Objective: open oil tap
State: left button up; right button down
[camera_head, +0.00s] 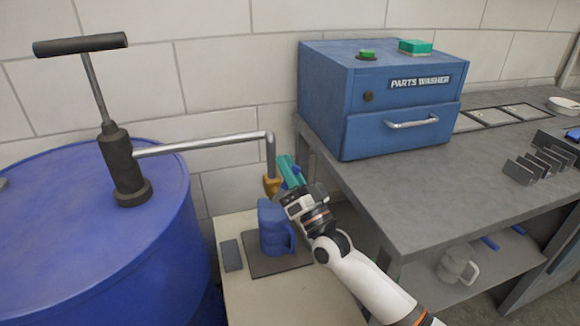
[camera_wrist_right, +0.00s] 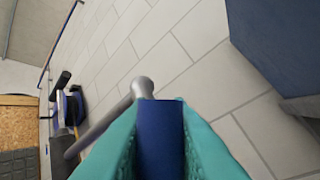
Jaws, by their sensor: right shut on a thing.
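The brass oil tap (camera_head: 271,186) hangs at the end of the grey spout pipe (camera_head: 205,143) from the hand pump (camera_head: 122,165) on the blue drum (camera_head: 60,230). My right gripper (camera_head: 287,168) is at the tap, its teal fingers shut on the blue tap handle (camera_wrist_right: 160,135), which shows between them in the right wrist view. The fingers hide much of the handle in the head view. A blue jug (camera_head: 272,232) stands upright below the tap on a dark mat (camera_head: 285,264). My left gripper is not in view.
A blue parts washer (camera_head: 400,100) stands on the grey workbench (camera_head: 385,190) to the right, close to my right arm. A small grey block (camera_head: 231,255) lies beside the jug. A white mug (camera_head: 457,266) sits on the bench's lower shelf.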

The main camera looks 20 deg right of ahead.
jog(key=c, duration=1.3)
grip_release()
jog(key=shift+c, duration=0.2)
